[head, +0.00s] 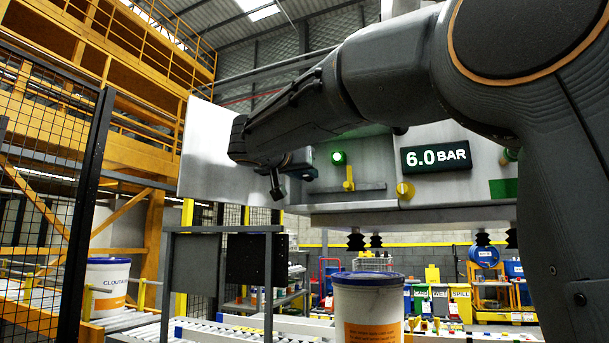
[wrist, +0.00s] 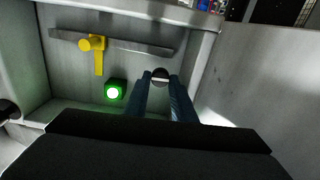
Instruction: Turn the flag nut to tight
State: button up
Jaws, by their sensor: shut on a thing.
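My gripper (wrist: 160,80) reaches into a grey metal cabinet, and its two blue fingers are closed around a small dark round piece with a pale bar (wrist: 160,74). This piece appears to be the flag nut; the fingers partly cover it, and I cannot read its angle or any tight mark. In the head view my gripper (head: 277,188) is at the cabinet's left side, beside the open pale door, and the fingertips' hold is too small to make out.
A yellow handle (head: 348,178) hangs on a grey rail, near a lit green lamp (head: 338,158). A display (head: 436,157) reads 6.0 BAR. The pale door (head: 207,150) stands open at left. A white pail (head: 367,305) stands below; a mesh fence (head: 45,190) is at far left.

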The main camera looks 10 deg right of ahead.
jog(key=n+b, duration=0.2)
jog(key=n, duration=0.1)
jog(key=shift+f+n, duration=0.15)
jog(key=shift+n, duration=0.15)
jog(key=n+b, duration=0.1)
jog(key=n, duration=0.3)
jog(key=shift+w+n, duration=0.1)
jog(key=shift+n, duration=0.2)
jog(key=n, duration=0.4)
jog(key=shift+n, duration=0.3)
jog(key=n+p, duration=0.2)
jog(key=n, duration=0.2)
jog(key=shift+a, duration=0.1)
jog(key=n+p, duration=0.2)
jog(key=n, duration=0.3)
jog(key=n+p, duration=0.3)
jog(key=n, duration=0.1)
jog(key=shift+n+p, duration=0.3)
jog(key=n+p, duration=0.6)
jog(key=n, duration=0.1)
jog(key=shift+f+n+p, duration=0.15)
jog(key=shift+n+p, duration=0.15)
jog(key=shift+p, duration=0.1)
jog(key=shift+f, duration=0.1)
